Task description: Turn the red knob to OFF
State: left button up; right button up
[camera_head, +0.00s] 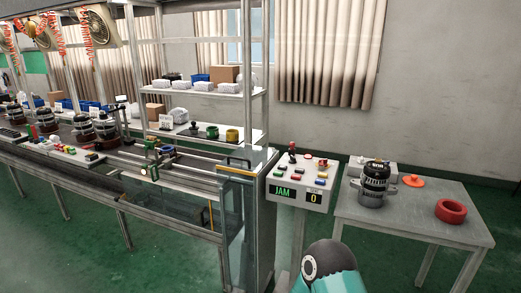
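A control box (273,198) stands on a post at the right end of the line. Its sloped top carries several coloured buttons, a dark upright lever with some red on it (292,149), and a small red round piece (323,162) at the upper right. Both are too small to tell which is the red knob, and no OFF mark can be read. A green display on its front reads JAM (283,192), beside a counter showing 0 (313,198). Neither of my grippers is in view.
A grey table (410,225) right of the box holds an alternator (375,185), a red ring (451,211) and an orange piece (413,181). The conveyor line with a glass-sided end (243,215) stands left. Green floor is free in front. A teal part of mine shows at the bottom.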

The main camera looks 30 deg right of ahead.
aim_at(321, 162)
jog(key=z, duration=0.5)
jog(key=i, duration=1.6)
jog(key=z, duration=0.7)
jog(key=k, duration=0.75)
jog(key=z, duration=0.2)
jog(key=i, duration=0.8)
jog(key=u, duration=0.15)
